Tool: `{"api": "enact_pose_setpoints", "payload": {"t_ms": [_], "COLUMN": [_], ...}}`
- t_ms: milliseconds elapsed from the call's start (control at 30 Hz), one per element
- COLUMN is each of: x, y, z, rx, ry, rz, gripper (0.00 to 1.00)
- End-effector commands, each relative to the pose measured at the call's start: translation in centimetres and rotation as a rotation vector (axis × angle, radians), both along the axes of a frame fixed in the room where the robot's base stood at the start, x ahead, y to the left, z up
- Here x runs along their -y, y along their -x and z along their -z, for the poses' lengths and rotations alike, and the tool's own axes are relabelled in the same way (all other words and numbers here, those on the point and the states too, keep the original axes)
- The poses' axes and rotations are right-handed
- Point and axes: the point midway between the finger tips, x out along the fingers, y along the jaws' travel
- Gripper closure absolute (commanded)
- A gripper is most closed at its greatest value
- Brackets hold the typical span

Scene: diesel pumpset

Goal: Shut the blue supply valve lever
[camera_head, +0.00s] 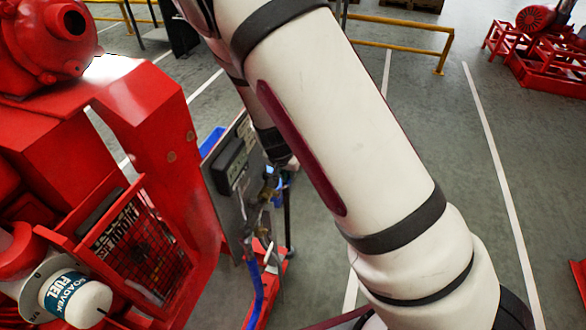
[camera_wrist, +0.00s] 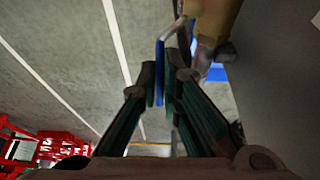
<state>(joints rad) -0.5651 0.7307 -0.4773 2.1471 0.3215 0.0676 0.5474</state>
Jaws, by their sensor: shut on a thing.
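The blue supply valve lever (camera_wrist: 160,72) stands between the fingers of my gripper (camera_wrist: 162,82) in the wrist view, and the gripper is shut on it. The lever's upper end bends toward a brass-coloured valve body (camera_wrist: 215,20) at the top of that view. The fingers cover part of the lever. In the head view the valve area (camera_head: 270,185) is small and cluttered beside a grey panel, below the end of my arm. The lever's exact angle is hard to tell there.
A grey panel (camera_head: 222,190) with a dark box stands beside the valve. Red machinery (camera_head: 130,120) and a white fuel filter (camera_head: 75,297) fill the left. A blue hose (camera_head: 256,290) runs down below the valve. Open floor lies to the right.

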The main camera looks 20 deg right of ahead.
Motion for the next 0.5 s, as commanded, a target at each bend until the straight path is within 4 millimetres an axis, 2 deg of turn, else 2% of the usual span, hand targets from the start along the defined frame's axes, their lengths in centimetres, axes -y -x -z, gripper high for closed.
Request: {"api": "enact_pose_setpoints", "payload": {"t_ms": [33,500], "x": [-0.4,-2.1], "y": [0.7,2.9], "z": [-0.6,-0.9], "rx": [0.032,0.384], "ry": [0.031,0.284], "rz": [-0.008,-0.009], "gripper": [1.00,1.00]}}
